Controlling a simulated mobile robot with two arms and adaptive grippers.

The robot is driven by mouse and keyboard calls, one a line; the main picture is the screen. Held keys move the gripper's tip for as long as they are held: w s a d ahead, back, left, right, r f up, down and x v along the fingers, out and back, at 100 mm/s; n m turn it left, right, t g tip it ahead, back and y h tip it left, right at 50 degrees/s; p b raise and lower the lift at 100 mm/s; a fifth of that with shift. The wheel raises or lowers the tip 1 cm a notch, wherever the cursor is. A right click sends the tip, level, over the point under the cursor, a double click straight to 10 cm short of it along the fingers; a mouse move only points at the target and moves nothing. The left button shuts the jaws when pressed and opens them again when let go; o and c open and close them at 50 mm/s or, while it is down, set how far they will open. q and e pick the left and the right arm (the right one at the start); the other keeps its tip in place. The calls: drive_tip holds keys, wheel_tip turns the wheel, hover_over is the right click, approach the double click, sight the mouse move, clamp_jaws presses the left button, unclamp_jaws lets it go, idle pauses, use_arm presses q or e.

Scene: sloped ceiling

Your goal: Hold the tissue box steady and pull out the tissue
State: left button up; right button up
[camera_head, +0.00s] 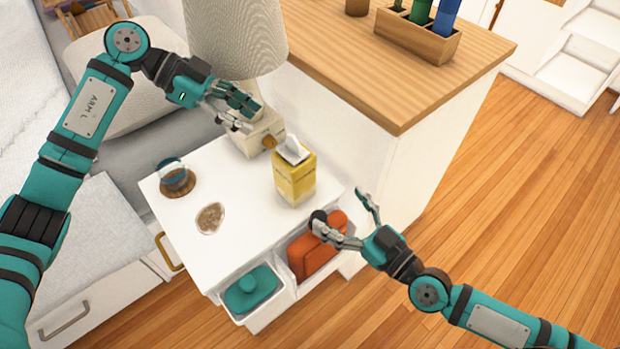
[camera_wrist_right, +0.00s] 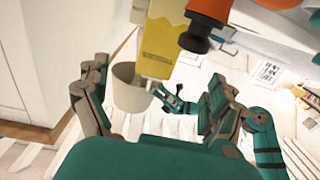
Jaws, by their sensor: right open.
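A yellow tissue box (camera_head: 294,181) stands upright on the white nightstand (camera_head: 235,240), near its back right edge. A white tissue (camera_head: 294,150) sticks out of its top. My left gripper (camera_head: 252,118) hovers in front of the lamp, above and left of the box, open and empty. My right gripper (camera_head: 345,207) is open and empty in front and to the right of the box, clear of it. In the right wrist view the box (camera_wrist_right: 160,36) appears beyond the open fingers (camera_wrist_right: 152,100), and the tissue is not clear there.
A lamp (camera_head: 240,40) stands behind the box. A glass (camera_head: 173,173) on a coaster and a small dish (camera_head: 210,218) are at left on the top. An orange item (camera_head: 318,250) and a teal container (camera_head: 252,290) sit below. A wood-topped cabinet (camera_head: 420,85) borders the right.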

sight(294, 170)
drive_tip(key=x, duration=1.4)
drive_tip(key=shift+w+a+f, duration=0.1)
drive_tip(key=shift+w, duration=0.1)
drive_tip(key=c, duration=1.3)
